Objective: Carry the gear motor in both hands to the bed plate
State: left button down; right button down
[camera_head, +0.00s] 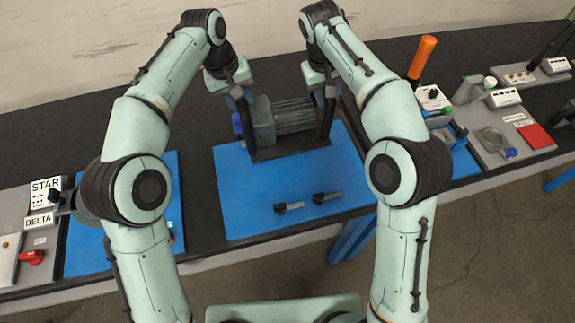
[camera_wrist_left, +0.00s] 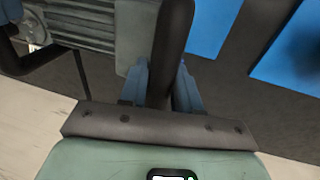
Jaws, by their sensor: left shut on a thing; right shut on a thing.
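The gear motor (camera_head: 292,116) is a grey finned body with a dark handle at each end, over the back part of a blue mat (camera_head: 245,205). In the left wrist view its finned housing (camera_wrist_left: 95,25) is at the upper left. My left gripper (camera_head: 243,100) is shut on the motor's left handle; in the left wrist view the blue fingers (camera_wrist_left: 160,85) close around the dark bar. My right gripper (camera_head: 326,90) is shut on the right handle. I cannot tell whether the motor's base touches the mat. I cannot tell which surface is the bed plate.
Two small dark-and-grey pieces, a left one (camera_head: 289,207) and a right one (camera_head: 327,197), lie on the front of the mat. A STAR/DELTA panel (camera_head: 40,205) is at left. An orange-handled tool (camera_head: 421,58) and switch boxes (camera_head: 503,97) are at right. A wall is behind.

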pick_arm(q)
jog(key=shift+d+r, duration=0.1)
jog(key=shift+r, duration=0.15)
pick_arm(e)
jog(key=shift+a+r, duration=0.1)
jog(key=shift+r, duration=0.1)
